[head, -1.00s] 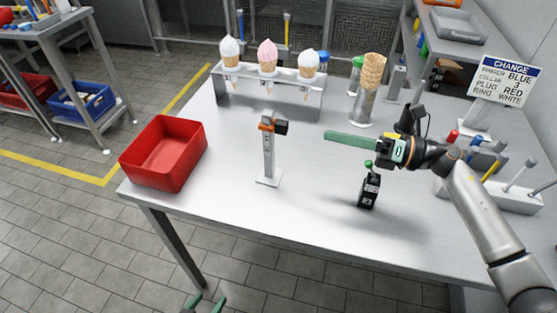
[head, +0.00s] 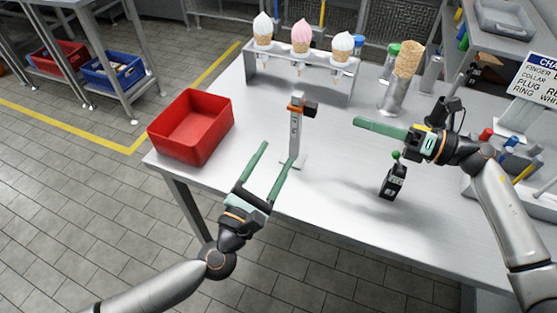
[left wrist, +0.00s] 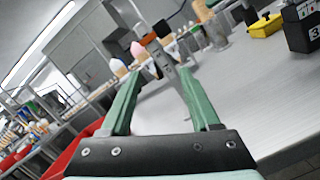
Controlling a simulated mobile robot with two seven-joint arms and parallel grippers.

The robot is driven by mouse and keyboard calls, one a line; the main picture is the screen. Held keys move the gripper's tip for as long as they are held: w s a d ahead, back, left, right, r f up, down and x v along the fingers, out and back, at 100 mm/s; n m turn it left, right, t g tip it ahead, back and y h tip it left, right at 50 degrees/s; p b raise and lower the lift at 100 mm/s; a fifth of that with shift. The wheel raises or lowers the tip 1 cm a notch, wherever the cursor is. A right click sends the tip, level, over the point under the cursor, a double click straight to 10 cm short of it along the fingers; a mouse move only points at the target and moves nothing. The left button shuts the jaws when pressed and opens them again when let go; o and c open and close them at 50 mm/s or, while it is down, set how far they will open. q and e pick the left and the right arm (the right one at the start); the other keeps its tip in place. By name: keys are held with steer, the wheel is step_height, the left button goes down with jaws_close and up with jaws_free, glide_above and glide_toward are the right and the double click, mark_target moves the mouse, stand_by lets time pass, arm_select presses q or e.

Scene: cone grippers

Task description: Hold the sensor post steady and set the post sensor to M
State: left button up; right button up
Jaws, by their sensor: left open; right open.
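The sensor post (head: 296,135) stands upright on the table on a flat base, with small marks down its face. Near its top are an orange collar (head: 296,108) and a black sensor block (head: 310,110). The setting is too small to read. My left gripper (head: 278,152) is open and empty at the table's front edge, its fingers pointing at the post. In the left wrist view the post (left wrist: 163,62) shows tilted, between and beyond the fingertips. My right gripper (head: 358,122) is open, right of the post; only one green finger shows clearly.
A black box with a green knob (head: 393,182) stands below my right gripper. A red bin (head: 190,127) is left of the post. A rack (head: 300,80) with ice-cream cones stands behind, beside a cone holder (head: 392,97). A sign (head: 540,85) stands at right.

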mark_target(300, 125)
arm_select(q)
steer(key=n, duration=0.2)
steer(key=w+f+n+g+y, duration=0.1)
steer(key=n, duration=0.1)
steer(key=w+d+f+n, duration=0.1)
steer(key=n, duration=0.1)
steer(key=shift+w+f+y, duration=0.1)
steer(key=shift+f+y, duration=0.15)
steer(key=shift+y, duration=0.05)
steer(key=shift+w+f+n+g, duration=0.1)
steer(key=shift+w+n+g, duration=0.1)
steer(key=shift+n+g, duration=0.1)
steer(key=x, duration=1.2)
steer(key=shift+d+f, duration=0.1)
steer(key=shift+c, duration=0.3)
jaws_close()
